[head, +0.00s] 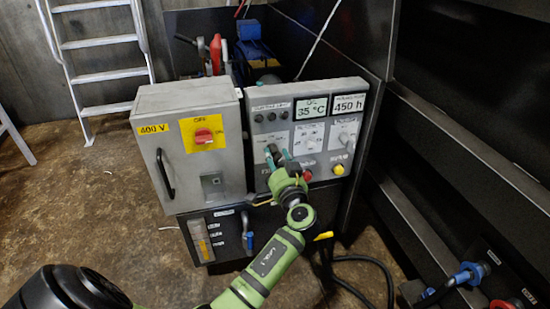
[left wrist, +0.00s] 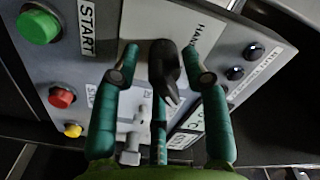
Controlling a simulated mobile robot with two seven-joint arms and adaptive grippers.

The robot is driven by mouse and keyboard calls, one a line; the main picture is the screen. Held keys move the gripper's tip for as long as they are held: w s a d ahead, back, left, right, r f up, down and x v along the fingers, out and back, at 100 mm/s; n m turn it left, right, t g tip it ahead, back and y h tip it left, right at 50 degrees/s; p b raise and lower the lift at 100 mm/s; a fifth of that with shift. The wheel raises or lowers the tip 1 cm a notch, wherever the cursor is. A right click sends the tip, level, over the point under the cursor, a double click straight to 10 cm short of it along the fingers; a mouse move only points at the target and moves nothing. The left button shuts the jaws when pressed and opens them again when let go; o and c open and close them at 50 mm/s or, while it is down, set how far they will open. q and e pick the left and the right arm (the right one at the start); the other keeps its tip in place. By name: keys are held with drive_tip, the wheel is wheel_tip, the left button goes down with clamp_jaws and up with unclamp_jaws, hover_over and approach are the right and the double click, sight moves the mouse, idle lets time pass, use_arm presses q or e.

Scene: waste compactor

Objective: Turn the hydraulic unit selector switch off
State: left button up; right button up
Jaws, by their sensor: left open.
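The grey control panel (head: 352,105) stands at the centre of the head view. My left gripper (head: 277,154) is at the lower left of its front face. In the left wrist view, a black selector knob (left wrist: 163,68) sits on a pale plate marked "HAND", its narrow end towards the lower middle. My left gripper (left wrist: 163,65) is open, with one teal finger on each side of the knob. Gaps show between the fingers and the knob; contact is not visible. In the head view the gripper largely hides this knob. My right gripper is not in view.
A green START button (left wrist: 38,26), a red button (left wrist: 62,97) and a yellow button (left wrist: 73,130) are beside the knob plate. A grey cabinet with a red rotary switch (head: 204,136) stands left of the panel. A ladder (head: 100,45) and cables are nearby.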

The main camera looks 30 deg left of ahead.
use_arm(q)
drive_tip(key=shift+x, duration=0.85)
clamp_jaws()
drive_tip(key=shift+d, duration=0.1)
drive_tip(key=shift+f, duration=0.15)
